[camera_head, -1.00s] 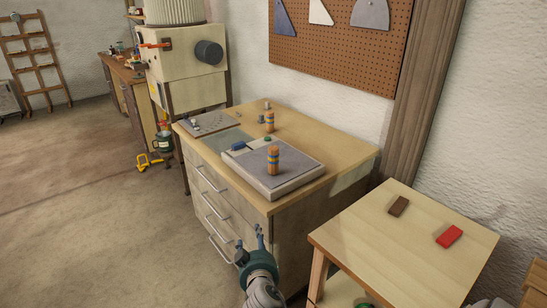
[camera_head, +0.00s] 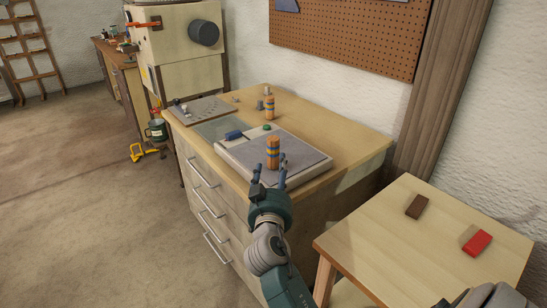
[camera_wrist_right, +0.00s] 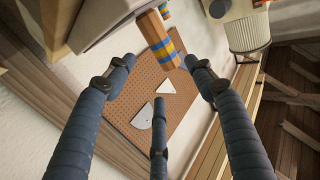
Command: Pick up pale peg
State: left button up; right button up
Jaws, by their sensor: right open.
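A tan-orange wooden peg (camera_head: 273,152) with blue and yellow bands stands upright on a grey-topped slab (camera_head: 307,156) on the drawer cabinet. A similar banded peg (camera_head: 269,106) stands farther back on the cabinet top. I cannot tell by colour which one is the pale peg. My right gripper (camera_head: 269,177) is open and empty at the slab's front edge, with its fingers pointing towards the near peg. In the right wrist view the near peg (camera_wrist_right: 158,39) shows beyond the spread fingers, apart from them.
A blue block (camera_head: 234,135) and a green round piece (camera_head: 267,127) lie by the slab's back edge. A grey plate (camera_head: 201,109) lies at the cabinet's far left. A side table (camera_head: 427,245) at right bears a brown block (camera_head: 416,206) and a red block (camera_head: 477,243).

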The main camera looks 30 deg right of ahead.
aim_at(276, 155)
jog(key=shift+w+d+f+b, duration=0.2)
jog(key=shift+w+f+b, duration=0.1)
jog(key=shift+f, duration=0.25)
jog(key=shift+w+d+f+b, duration=0.2)
jog(key=shift+w+f, duration=0.1)
jog(key=shift+f, duration=0.25)
jog(key=x, duration=0.1)
jog(key=p+x, duration=0.1)
jog(key=x, duration=0.2)
jog(key=shift+w+d+r, duration=0.2)
jog(key=shift+r, duration=0.05)
jog(key=shift+w+d+f, duration=0.1)
jog(key=shift+w+d, duration=0.3)
jog(key=shift+w, duration=0.1)
jog(key=p+x, duration=0.2)
jog(key=x, duration=0.2)
jog(key=shift+w+r, duration=0.15)
jog(key=shift+r, duration=0.05)
jog(key=shift+w+d+f, duration=0.15)
jog(key=shift+w+d, duration=0.1)
jog(key=shift+w, duration=0.05)
pick_arm(q)
jog(key=shift+d+r, duration=0.4)
jog(key=shift+r, duration=0.3)
jog(key=shift+a, duration=0.15)
pick_arm(e)
jog(key=c, duration=1)
